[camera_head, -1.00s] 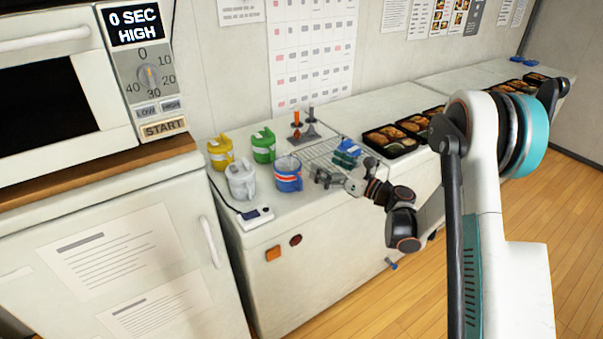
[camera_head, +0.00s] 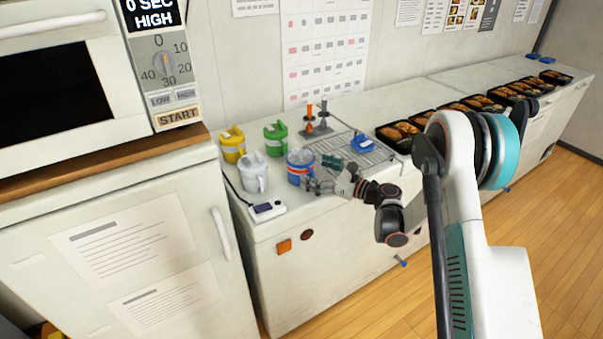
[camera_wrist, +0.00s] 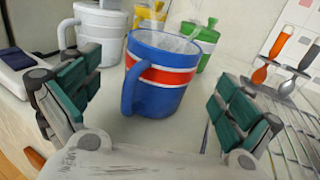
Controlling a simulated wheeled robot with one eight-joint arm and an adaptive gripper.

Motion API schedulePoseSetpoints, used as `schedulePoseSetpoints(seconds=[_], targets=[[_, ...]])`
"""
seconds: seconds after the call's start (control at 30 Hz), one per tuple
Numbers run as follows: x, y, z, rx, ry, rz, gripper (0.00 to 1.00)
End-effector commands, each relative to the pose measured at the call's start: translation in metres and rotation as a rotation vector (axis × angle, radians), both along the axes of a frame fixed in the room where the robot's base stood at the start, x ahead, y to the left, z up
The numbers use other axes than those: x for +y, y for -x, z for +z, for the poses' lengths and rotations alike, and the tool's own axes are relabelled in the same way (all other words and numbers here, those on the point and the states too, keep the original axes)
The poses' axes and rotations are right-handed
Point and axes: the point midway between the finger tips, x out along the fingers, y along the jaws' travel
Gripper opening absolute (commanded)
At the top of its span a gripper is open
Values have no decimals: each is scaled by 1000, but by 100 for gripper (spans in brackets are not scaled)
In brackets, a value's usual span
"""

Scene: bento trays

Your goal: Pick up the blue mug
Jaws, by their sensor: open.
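The blue mug (camera_head: 299,172) has a red band edged in white and stands upright on the white counter. In the wrist view the blue mug (camera_wrist: 158,95) is straight ahead, its handle turned to the left and toward me. My gripper (camera_head: 318,182) is just right of the mug in the head view. In the wrist view my gripper (camera_wrist: 155,105) is open, with a green-padded finger on each side and the mug beyond and between them. The fingers do not appear to touch the mug.
A white mug (camera_head: 253,172) stands left of the blue one, with yellow (camera_head: 232,144) and green (camera_head: 275,138) mugs behind. A wire rack (camera_head: 352,143) and a stand with orange and grey utensils (camera_head: 316,125) are close on the right.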

Motion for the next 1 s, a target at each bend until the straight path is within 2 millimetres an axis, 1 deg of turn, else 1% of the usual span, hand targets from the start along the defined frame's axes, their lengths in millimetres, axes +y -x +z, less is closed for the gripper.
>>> schedulePoseSetpoints(seconds=[0.17,0.4,0.5,0.67,0.7,0.77,0.8,0.87,0.9,0.93,0.97,1.0], targets=[[12,-8,1,0,0,0,98],[40,-26,3,0,0,1,98],[44,-28,4,0,0,0,98],[43,-28,5,0,0,-1,98],[43,-28,5,0,0,-1,89],[43,-28,5,0,0,-1,76],[43,-28,5,0,0,-1,67],[43,-28,4,0,0,-1,53],[43,-28,4,0,0,-1,44],[43,-28,4,0,0,-1,37],[43,-28,4,1,-1,-1,32],[43,-28,5,0,-1,-1,32]])
